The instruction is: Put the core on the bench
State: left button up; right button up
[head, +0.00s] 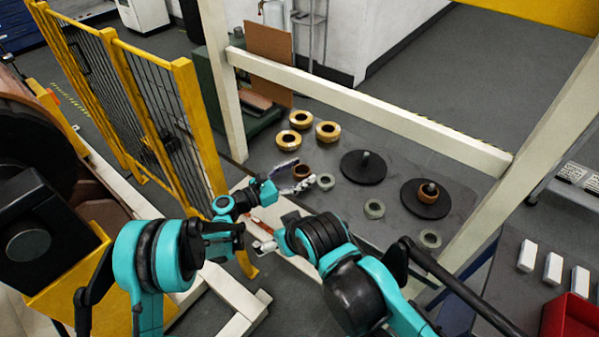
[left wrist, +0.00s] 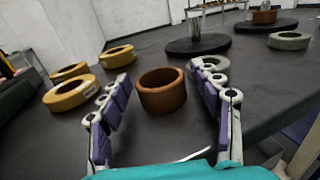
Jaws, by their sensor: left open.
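A brown ring-shaped core (head: 302,171) rests flat on the dark bench top (head: 262,150). In the left wrist view the core (left wrist: 162,92) stands upright on its base, hole up, between and slightly beyond the fingers. My left gripper (head: 295,178) is open, with a finger on either side of the core; the left wrist view shows a gap between each finger (left wrist: 164,100) and it. Another brown ring (head: 429,190) sits around the post of the right black disc (head: 426,209). My right gripper (head: 264,246) shows small and partly hidden in the head view.
Yellow rings (head: 327,131) lie behind the core. Grey-green rings (head: 374,209) lie to its right, one close by (head: 325,182). A black disc with a bare post (head: 363,170) stands beyond. A white frame beam (head: 370,110) crosses behind; a yellow fence (head: 130,95) stands left.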

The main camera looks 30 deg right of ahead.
pick_arm(q)
jog(key=s+a+p, duration=0.1)
jog(key=a+p, duration=0.1)
jog(key=a, duration=1)
jog(key=shift+p, duration=0.4)
jog(key=s+a+r+m+t+y, duration=0.15)
jog(key=a+r+m+y, duration=0.25)
jog(key=a, duration=0.4)
jog(key=s+a+r+m+t+y, duration=0.1)
jog(key=a+r+m+t+y, duration=0.1)
jog(key=a+r+m+y, duration=0.45)
jog(key=s+a+m+y, duration=0.2)
jog(key=s+a, duration=0.3)
jog(key=a, duration=0.3)
jog(key=s+a+f+m+t+y, duration=0.1)
jog(key=s+a+m+y, duration=0.2)
jog(key=s+a, duration=0.2)
jog(key=s+a+f+m+t+y, duration=0.1)
jog(key=s+a, duration=0.4)
jog(key=a, duration=0.6)
jog(key=shift+s+a+f+m+y, duration=0.3)
jog(key=shift+m+y, duration=0.45)
jog(key=shift+m, duration=0.5)
